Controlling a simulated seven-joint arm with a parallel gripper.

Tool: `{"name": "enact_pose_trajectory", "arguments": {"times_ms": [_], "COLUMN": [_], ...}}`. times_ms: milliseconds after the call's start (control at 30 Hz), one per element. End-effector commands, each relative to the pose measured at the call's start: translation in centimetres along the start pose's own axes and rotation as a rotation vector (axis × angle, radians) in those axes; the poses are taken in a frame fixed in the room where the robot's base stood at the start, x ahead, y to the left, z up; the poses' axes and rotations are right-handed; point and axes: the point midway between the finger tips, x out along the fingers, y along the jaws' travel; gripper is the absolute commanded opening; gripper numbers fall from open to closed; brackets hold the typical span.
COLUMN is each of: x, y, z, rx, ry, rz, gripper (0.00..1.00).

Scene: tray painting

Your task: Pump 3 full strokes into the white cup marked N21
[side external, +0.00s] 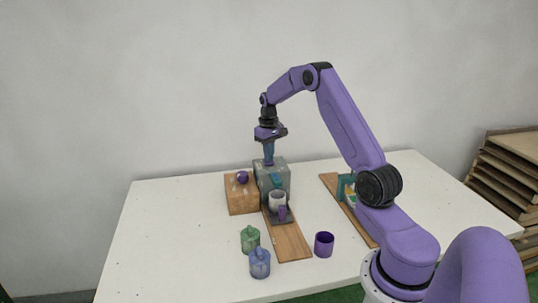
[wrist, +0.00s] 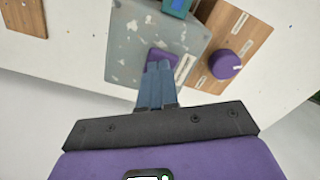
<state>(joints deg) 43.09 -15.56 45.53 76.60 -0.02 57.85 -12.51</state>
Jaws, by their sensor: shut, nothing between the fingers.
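A grey speckled dispenser (side external: 282,170) stands near the back of the table, and it also shows in the wrist view (wrist: 135,45). A teal spout (side external: 276,181) sticks out of its front. A white cup (side external: 277,199) with a purple handle stands below the spout; no marking on it is readable. My gripper (side external: 269,160) is shut and empty, pointing down over the dispenser's top. In the wrist view its fingertips (wrist: 158,66) are at a purple pump pad (wrist: 164,57) and partly cover it. I cannot tell whether they touch or how far the pad is pressed.
A wooden block (side external: 241,199) with a purple knob (side external: 242,178) stands left of the dispenser. A wooden board (side external: 290,243) runs forward from the cup. A green jar (side external: 250,239), a blue jar (side external: 260,263) and a purple cup (side external: 324,244) stand in front. The table's left side is clear.

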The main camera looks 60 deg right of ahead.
Motion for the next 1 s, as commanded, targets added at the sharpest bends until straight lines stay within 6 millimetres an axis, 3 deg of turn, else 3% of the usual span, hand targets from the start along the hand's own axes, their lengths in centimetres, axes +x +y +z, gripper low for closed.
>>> {"name": "enact_pose_trajectory", "arguments": {"times_ms": [533, 1000], "x": [0.4, -1.6], "y": [-0.1, -0.1], "z": [0.0, 0.0], "rx": [-0.001, -0.001], "ry": [-0.001, 0.0], "rz": [-0.001, -0.001], "gripper": [0.0, 0.0]}}
